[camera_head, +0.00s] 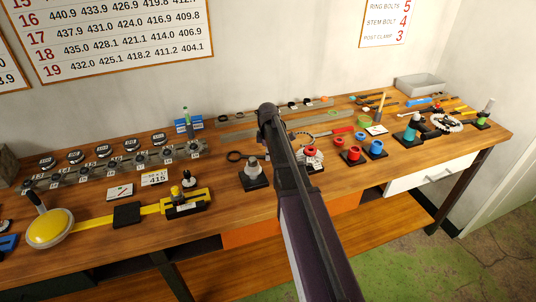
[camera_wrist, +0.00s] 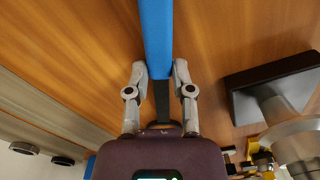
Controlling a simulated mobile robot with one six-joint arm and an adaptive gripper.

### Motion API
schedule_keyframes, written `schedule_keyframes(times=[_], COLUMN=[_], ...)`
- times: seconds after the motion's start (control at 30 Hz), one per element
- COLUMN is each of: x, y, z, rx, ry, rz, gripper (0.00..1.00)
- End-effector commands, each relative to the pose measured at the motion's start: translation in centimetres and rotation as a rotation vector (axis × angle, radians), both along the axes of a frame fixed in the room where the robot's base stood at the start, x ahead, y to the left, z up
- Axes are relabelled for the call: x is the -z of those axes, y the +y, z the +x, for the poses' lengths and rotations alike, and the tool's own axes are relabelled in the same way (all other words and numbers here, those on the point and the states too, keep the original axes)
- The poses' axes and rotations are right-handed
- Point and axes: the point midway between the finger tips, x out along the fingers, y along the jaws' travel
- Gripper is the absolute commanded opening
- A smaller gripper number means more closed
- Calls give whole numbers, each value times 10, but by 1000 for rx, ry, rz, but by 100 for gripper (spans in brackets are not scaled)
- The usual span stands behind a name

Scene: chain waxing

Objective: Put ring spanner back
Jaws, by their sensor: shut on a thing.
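In the wrist view my gripper (camera_wrist: 160,72) is shut on a long blue handle, which I take to be the ring spanner (camera_wrist: 156,35). The handle runs up out of the top of the picture. A dark shank continues from it between my fingers toward the palm, where its end is partly hidden. In the head view my arm crosses the middle of the bench and hides my fingers. A dark ring (camera_head: 235,156) with a short stem shows just left of the arm, over the bench; I cannot tell if it belongs to the held spanner.
A grey post on a black base (camera_head: 254,174) stands close left of my arm and is at the right in the wrist view (camera_wrist: 272,90). Red pots (camera_head: 354,154) and blue pots (camera_head: 376,148) stand right of the arm. Metal rails (camera_head: 300,122) lie along the back.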

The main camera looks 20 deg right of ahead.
Motion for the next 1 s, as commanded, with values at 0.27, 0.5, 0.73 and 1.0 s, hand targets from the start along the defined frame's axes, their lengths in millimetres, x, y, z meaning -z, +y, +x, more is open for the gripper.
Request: schedule_keyframes(times=[0.27,0.5,0.73,1.0], x=[2,2,1,-9], y=[0,1,1,1], z=[0,0,0,0], rx=[0,-1,-1,-1], ry=[0,0,0,0], rz=[0,0,0,0], gripper=[63,71,71,71])
